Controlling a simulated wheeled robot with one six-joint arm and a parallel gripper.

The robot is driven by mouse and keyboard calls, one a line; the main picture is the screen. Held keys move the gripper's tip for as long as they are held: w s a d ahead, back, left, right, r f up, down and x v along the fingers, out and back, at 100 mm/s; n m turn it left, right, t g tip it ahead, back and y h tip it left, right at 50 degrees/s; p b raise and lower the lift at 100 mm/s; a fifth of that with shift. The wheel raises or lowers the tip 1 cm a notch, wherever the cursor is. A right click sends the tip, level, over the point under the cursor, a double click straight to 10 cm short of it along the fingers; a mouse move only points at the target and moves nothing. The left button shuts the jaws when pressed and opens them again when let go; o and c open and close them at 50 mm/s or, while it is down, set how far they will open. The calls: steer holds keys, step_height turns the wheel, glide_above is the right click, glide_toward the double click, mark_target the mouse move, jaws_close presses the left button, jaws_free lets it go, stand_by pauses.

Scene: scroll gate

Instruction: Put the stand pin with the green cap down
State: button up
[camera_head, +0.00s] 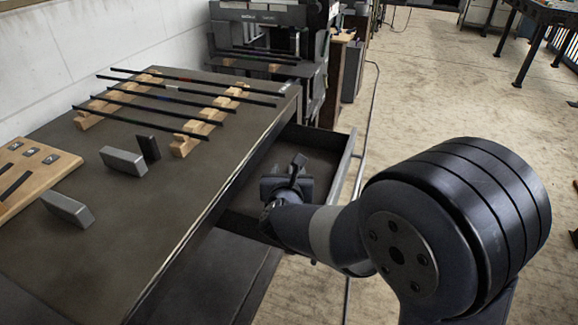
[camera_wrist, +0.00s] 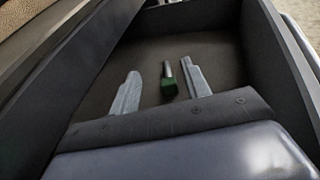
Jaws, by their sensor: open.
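The stand pin (camera_wrist: 168,87) has a green cap and a short grey shaft. In the wrist view it is between my two fingers, nearer the right one, with gaps on both sides. Its cap faces the camera and its shaft points away, against the dark drawer floor. I cannot tell whether it touches the floor. My gripper (camera_wrist: 160,70) is open and reaches into the pulled-out drawer (camera_wrist: 215,50). In the head view my gripper (camera_head: 297,165) is over the drawer (camera_head: 338,139), and I do not make out the pin there.
The dark bench top (camera_head: 175,218) lies left of the drawer. On it are several black rods across wooden racks (camera_head: 190,141), grey blocks (camera_head: 123,161), a small black block (camera_head: 148,148) and a wooden board (camera_head: 35,170). Drawer walls surround my gripper. Open floor lies to the right.

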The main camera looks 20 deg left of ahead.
steer(key=v, duration=1)
steer(key=shift+p, duration=0.35)
